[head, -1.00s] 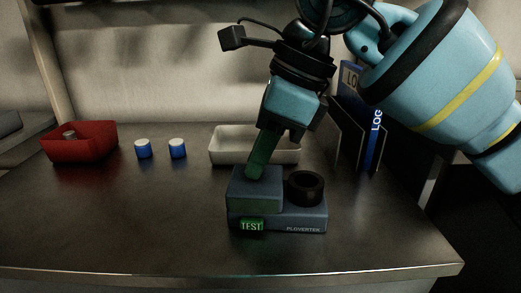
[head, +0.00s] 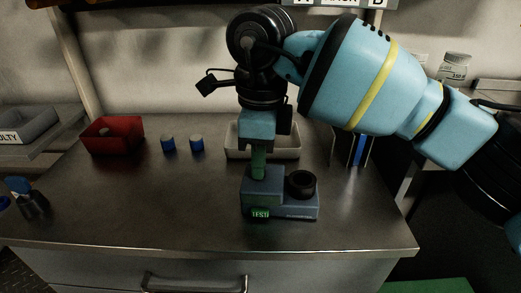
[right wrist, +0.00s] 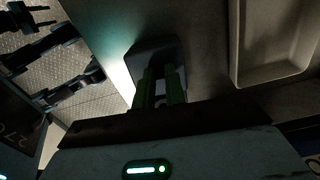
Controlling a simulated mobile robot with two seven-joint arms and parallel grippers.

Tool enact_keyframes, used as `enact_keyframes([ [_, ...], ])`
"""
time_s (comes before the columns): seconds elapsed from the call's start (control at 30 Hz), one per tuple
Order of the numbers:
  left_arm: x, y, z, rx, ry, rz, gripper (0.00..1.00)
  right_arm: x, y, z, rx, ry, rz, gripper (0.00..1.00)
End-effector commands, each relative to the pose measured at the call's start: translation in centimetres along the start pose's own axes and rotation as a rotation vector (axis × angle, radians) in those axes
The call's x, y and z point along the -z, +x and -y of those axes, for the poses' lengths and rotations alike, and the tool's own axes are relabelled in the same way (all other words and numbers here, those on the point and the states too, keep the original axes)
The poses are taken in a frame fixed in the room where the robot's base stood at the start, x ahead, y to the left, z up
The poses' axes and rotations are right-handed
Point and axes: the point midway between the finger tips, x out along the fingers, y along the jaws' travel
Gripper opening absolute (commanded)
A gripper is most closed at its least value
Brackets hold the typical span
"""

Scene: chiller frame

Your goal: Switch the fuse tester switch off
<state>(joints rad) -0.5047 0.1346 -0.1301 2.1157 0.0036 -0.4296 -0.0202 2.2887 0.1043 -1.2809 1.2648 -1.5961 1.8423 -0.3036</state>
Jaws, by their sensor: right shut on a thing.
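The fuse tester (head: 290,209) is a blue-grey box on the metal bench, with a raised block at its left and a black ring on its right. A green TEST label (head: 260,214) glows on its front. My right gripper (head: 258,174) points down onto the raised block, its fingers shut on a small part there. The fingers hide that part, so I cannot see the switch or its position. In the right wrist view the fingers (right wrist: 160,88) reach a dark block.
A pale tray (head: 286,154) lies behind the tester. Two blue cylinders with pale tops (head: 168,143) and a red bin (head: 112,145) stand to the left. Dark and blue binders (head: 358,150) stand to the right. The bench front and left are mostly clear.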

Motion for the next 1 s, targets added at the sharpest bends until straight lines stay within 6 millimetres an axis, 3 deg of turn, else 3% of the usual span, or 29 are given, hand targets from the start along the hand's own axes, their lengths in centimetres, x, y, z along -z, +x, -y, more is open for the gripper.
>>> enact_keyframes([
  [0.23,-0.1,0.2,-0.1,-0.001,-0.001,0.002,0.41,0.1,0.3,0.0,-0.003,0.002,-0.006,0.0],
  [0.27,-0.1,0.2,-0.1,-0.001,-0.001,0.002,0.41,0.1,0.3,0.0,-0.003,0.002,-0.006,0.15],
  [0.43,-0.1,0.2,-0.1,-0.001,-0.001,0.002,0.41,0.1,0.2,0.0,-0.002,0.001,-0.004,0.35],
  [0.77,-0.1,0.1,-0.1,-0.001,-0.001,0.002,0.41,0.1,-0.3,0.0,0.0,0.001,-0.002,0.35],
  [1.0,0.4,-0.6,-0.1,0.0,-0.001,-0.003,0.41,0.0,-3.9,0.0,0.003,0.001,-0.001,0.35],
])
